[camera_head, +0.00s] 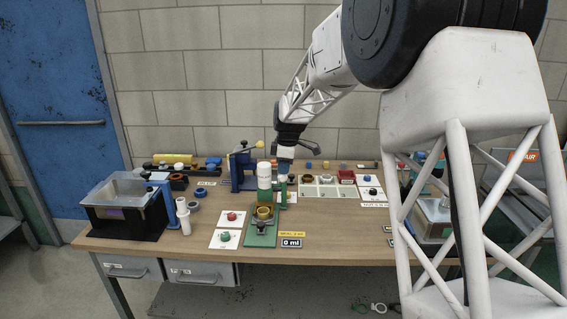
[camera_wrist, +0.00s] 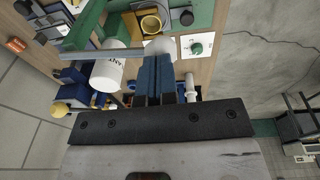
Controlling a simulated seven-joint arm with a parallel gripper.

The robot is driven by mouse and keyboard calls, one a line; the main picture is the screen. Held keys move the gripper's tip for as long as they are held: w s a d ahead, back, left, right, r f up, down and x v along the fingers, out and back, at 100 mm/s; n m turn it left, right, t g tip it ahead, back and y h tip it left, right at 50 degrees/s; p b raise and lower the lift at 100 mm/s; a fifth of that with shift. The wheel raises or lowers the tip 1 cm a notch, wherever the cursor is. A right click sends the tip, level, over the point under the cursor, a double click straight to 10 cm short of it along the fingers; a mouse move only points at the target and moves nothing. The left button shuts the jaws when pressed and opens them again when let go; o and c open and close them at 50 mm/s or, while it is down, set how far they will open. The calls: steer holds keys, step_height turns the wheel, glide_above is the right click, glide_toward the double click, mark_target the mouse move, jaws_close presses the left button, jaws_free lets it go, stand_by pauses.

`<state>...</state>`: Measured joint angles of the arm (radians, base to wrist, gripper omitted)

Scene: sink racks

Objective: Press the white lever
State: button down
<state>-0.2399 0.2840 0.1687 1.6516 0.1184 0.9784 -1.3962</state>
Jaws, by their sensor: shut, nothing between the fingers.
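The white lever shows in the wrist view as a grey rod ending in a rounded white tip (camera_wrist: 158,46). It runs across the green stand (camera_wrist: 88,22) beside the white bottle (camera_wrist: 108,72). My gripper (camera_wrist: 155,58) is shut and empty, with its fingertips right at the white tip; I cannot tell whether they touch. In the head view my gripper (camera_head: 284,162) points down just right of the white bottle (camera_head: 264,170), above the green stand (camera_head: 262,232). The lever is hard to make out there. A brass-coloured cup (camera_wrist: 150,24) sits on the stand.
A blue press (camera_head: 243,172) with a yellow knob stands left of the bottle. Red (camera_head: 231,216) and green (camera_head: 225,238) buttons on white plates are at front left. A clear tank (camera_head: 125,200) is far left. A display (camera_head: 291,243) reads "0 ml".

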mark_target(283, 178)
steer(key=shift+s+f+t, duration=0.2)
steer(key=shift+f+t, duration=0.35)
steer(key=shift+f, duration=0.15)
steer(key=shift+s+f+t, duration=0.2)
steer(key=shift+f+t, duration=0.4)
steer(key=shift+f, duration=0.1)
steer(key=shift+s+f+t, duration=0.2)
steer(key=shift+f+t, duration=0.35)
steer(key=shift+f, duration=1.15)
steer(key=shift+s+f, duration=0.15)
steer(key=shift+f, duration=0.1)
steer(key=shift+r, duration=0.15)
steer(key=s+v, duration=0.1)
steer(key=v, duration=1.3)
steer(key=shift+a, duration=0.1)
steer(key=shift+s, duration=0.1)
